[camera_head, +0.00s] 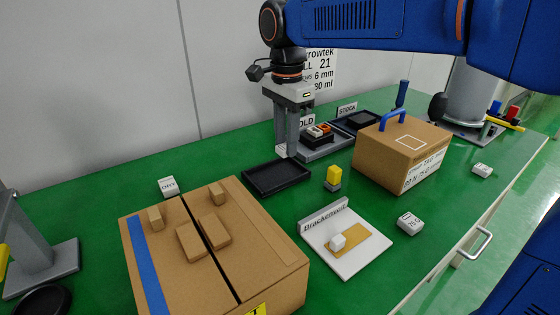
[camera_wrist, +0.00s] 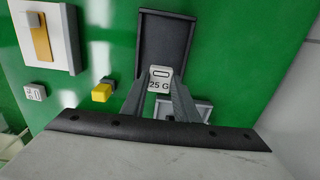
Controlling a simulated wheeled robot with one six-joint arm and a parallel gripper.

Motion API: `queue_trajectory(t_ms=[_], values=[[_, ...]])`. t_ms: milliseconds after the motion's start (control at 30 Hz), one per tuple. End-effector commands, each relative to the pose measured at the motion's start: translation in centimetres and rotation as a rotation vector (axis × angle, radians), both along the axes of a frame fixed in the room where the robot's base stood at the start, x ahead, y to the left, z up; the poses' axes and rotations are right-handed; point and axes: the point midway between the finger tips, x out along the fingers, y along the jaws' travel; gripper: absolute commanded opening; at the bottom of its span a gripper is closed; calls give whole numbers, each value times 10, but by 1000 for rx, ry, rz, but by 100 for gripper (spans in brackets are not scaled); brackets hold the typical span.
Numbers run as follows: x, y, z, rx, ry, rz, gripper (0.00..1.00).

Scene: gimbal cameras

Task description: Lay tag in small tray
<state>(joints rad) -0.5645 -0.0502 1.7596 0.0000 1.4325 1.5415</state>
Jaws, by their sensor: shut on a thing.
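My gripper (camera_head: 287,150) points down, shut on a white tag (camera_wrist: 160,77) reading "25 G". The tag also shows at the fingertips in the head view (camera_head: 282,151). A small black tray (camera_head: 270,191) lies empty on the green bench just in front of the fingertips. In the wrist view the tray (camera_wrist: 147,38) lies beyond the tag, which overlaps the tray's near end. The tag's height above the tray is hard to judge. Another dark tray (camera_head: 347,131) stands by the "STOCK" sign, farther back.
A yellow-topped block (camera_head: 333,176) stands right of the tray. A large carton (camera_head: 140,230) is at front left, a blue-handled box (camera_head: 380,165) at right. A grey holder (camera_head: 330,150) stands behind.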

Motion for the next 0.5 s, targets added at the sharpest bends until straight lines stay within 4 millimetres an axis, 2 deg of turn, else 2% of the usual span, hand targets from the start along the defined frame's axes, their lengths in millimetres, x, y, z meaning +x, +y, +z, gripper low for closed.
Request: queue_trajectory(t_ms=[100, 267, 500], values=[[0, 0, -12, -1, 1, 0, 6], [0, 0, -21, -1, 1, 0, 6], [0, 0, -50, -1, 2, 0, 6]])
